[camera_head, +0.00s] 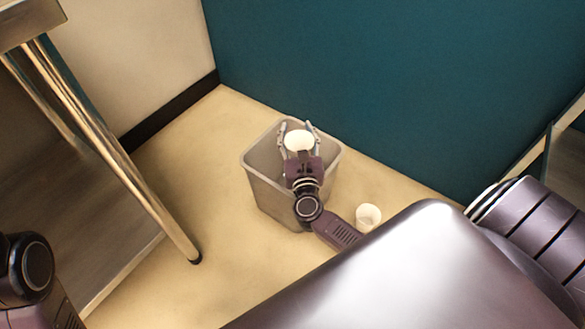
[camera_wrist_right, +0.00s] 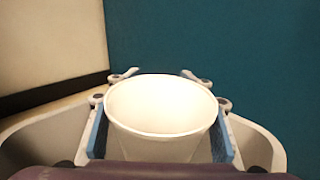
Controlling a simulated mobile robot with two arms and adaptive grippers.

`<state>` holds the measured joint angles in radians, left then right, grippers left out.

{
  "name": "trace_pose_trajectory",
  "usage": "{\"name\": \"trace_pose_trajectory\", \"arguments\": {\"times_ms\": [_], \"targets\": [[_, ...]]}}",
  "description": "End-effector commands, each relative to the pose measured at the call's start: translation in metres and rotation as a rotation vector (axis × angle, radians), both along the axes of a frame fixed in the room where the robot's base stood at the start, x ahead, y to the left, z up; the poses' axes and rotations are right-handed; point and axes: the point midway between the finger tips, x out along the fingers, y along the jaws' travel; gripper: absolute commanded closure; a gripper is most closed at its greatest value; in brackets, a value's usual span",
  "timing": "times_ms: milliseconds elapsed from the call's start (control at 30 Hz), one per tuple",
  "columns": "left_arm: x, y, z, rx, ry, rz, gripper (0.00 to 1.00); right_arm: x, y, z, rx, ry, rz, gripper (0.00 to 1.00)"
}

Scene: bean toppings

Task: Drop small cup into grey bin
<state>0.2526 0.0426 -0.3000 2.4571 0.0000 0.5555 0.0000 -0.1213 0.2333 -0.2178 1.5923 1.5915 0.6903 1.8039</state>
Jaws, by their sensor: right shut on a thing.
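A small white cup (camera_head: 299,141) is held between the fingers of my right gripper (camera_head: 298,134), over the open top of the grey bin (camera_head: 263,188). In the right wrist view the cup (camera_wrist_right: 160,112) sits mouth toward the camera between the two blue-padded fingers of the gripper (camera_wrist_right: 160,110). The rim of the bin (camera_wrist_right: 40,143) curves around behind them there. The bin stands on the floor near the corner, and its inside is partly hidden by my arm. My left gripper is not in view; only part of my left arm shows at the lower left.
Another white cup (camera_head: 368,217) is on the floor to the right of the bin. A teal wall (camera_head: 400,90) rises behind the bin. A table with metal legs (camera_head: 120,160) stands at the left. Bare floor (camera_head: 190,220) lies between the table and the bin.

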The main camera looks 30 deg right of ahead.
Motion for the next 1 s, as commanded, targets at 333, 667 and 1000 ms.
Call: {"name": "trace_pose_trajectory", "arguments": {"times_ms": [333,667,1000], "targets": [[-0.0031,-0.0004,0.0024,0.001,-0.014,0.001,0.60,0.0000,-0.0002,-0.0042,0.000,0.000,0.000,0.62],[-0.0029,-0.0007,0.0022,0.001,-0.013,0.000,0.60,-0.0001,-0.0002,-0.0043,0.000,0.000,0.000,0.29],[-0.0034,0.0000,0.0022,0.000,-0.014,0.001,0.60,0.0000,0.0004,0.0004,0.001,0.000,0.000,0.29]]}}
